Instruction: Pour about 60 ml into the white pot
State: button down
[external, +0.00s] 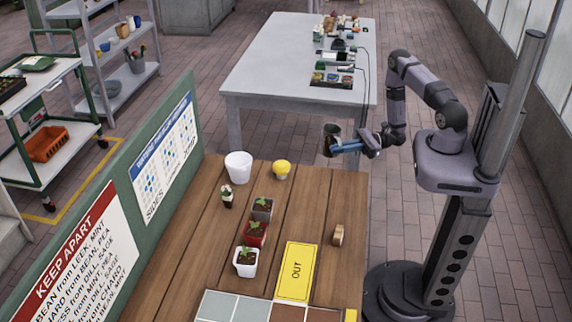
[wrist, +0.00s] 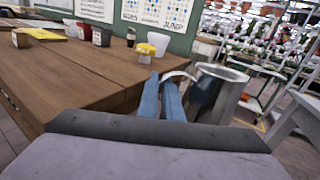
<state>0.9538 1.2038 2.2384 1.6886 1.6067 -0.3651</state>
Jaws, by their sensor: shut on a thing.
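The white pot (external: 245,264) is square, holds dark soil and a green seedling, and stands upright on the wooden table at the front of a row of pots. My gripper (external: 345,147) is shut on a metal jug (external: 330,134), beyond the table's right edge and well apart from the white pot. In the wrist view the blue fingers (wrist: 164,96) meet at the handle of the jug (wrist: 226,92). The jug looks about upright; what is inside it cannot be seen.
A red pot (external: 254,236) and a grey pot (external: 262,213) with seedlings stand behind the white pot. A white bucket (external: 238,170), a small cactus pot (external: 227,200) and a yellow-topped item (external: 282,170) stand farther back. A yellow OUT card (external: 297,283) and a wooden block (external: 338,236) lie right.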

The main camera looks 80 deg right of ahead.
jog(key=w+a+f+n+g+y+b, duration=0.25)
jog(key=w+b, duration=0.75)
jog(key=w, duration=0.5)
jog(key=w+a+r+b, duration=0.7)
jog(key=w+a+r, duration=0.2)
jog(key=w, duration=0.2)
jog(key=a+r+t+b, duration=0.1)
jog(key=a+r+b, duration=0.8)
jog(key=a+r, duration=0.5)
jog(key=shift+m, duration=0.55)
jog(key=s+a+f+b, duration=0.2)
jog(key=a, duration=0.1)
jog(key=s+a+f+b, duration=0.2)
jog(key=a+f+b, duration=0.1)
jog(key=a, duration=0.1)
jog(key=s+a+f+b, duration=0.2)
jog(key=a+f+b, duration=0.1)
jog(key=a, duration=0.1)
jog(key=shift+s, duration=0.4)
